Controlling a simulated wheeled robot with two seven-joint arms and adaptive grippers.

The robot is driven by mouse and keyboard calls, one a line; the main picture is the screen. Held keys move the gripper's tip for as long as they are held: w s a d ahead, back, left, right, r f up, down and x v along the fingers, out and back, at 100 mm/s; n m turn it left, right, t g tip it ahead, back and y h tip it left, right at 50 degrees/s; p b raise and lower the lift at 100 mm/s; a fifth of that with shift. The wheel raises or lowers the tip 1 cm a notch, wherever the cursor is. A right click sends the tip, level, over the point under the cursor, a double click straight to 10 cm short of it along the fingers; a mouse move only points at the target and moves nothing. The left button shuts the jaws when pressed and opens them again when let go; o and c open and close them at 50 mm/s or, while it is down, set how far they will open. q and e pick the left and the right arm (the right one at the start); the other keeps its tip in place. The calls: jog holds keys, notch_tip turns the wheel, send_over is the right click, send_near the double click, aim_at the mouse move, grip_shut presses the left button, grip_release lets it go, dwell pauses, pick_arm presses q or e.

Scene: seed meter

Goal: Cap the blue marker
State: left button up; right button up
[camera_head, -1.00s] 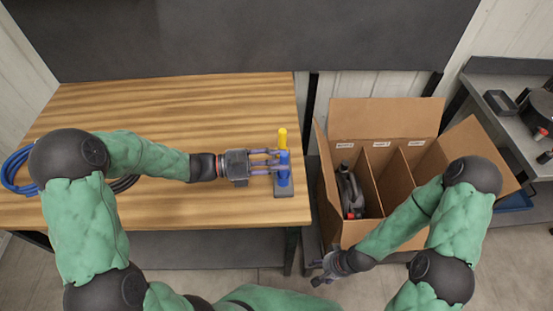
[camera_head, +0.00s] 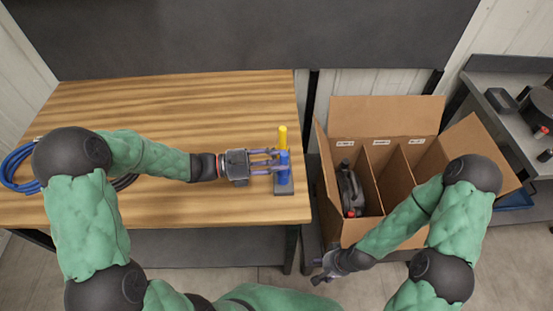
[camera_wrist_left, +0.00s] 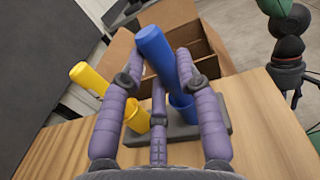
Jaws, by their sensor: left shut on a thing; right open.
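The blue marker (camera_wrist_left: 158,52) stands between the fingers of my left gripper (camera_wrist_left: 160,75), which is shut on it. Its lower end meets a wider blue cap (camera_wrist_left: 183,106) on a dark grey stand (camera_wrist_left: 213,118); I cannot tell how far it sits inside. A yellow marker (camera_wrist_left: 88,77) rises beside it, above a yellow cap (camera_wrist_left: 137,119), partly hidden by a finger. In the head view the blue marker (camera_head: 284,157) and yellow marker (camera_head: 283,137) are at the table's right edge, with my left gripper (camera_head: 277,161) reaching from the left. My right gripper (camera_head: 322,270) is open and empty, below the box.
The wooden table (camera_head: 180,105) is mostly clear, with a coiled blue cable (camera_head: 18,170) at its left. A divided cardboard box (camera_head: 385,117) stands right of the table, with a dark tool (camera_head: 349,190) in its left compartment. A grey bench (camera_head: 480,85) is at far right.

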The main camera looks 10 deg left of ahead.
pick_arm(q)
jog(key=o, duration=1.2)
jog(key=shift+c, duration=0.2)
jog(key=v, duration=1.2)
jog(key=shift+s, duration=0.1)
